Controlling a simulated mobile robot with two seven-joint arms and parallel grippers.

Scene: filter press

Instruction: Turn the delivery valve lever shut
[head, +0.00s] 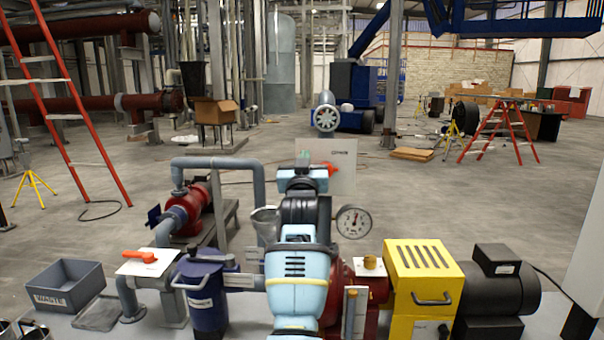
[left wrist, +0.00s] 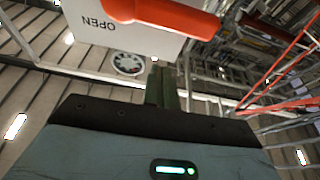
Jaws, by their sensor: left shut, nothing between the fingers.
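An orange lever (head: 330,168) shows beside a white plate (head: 343,180) in the middle of the head view. In the left wrist view the orange lever (left wrist: 165,15) lies across a white plate (left wrist: 75,30) marked OPEN, upside down there. My left gripper (head: 304,160) reaches forward to the left edge of that plate, and its hand partly hides the lever. The fingers (left wrist: 163,72) are shut with nothing between them, just below the lever in the wrist view; I cannot tell whether they touch it. My right gripper is not in view.
A second orange lever (head: 140,257) sits on a white plate at the left. A pressure gauge (head: 354,222), a yellow guard (head: 425,275) and a dark motor (head: 495,290) stand right of my arm. A blue canister (head: 207,300) and grey pipe (head: 215,163) stand left.

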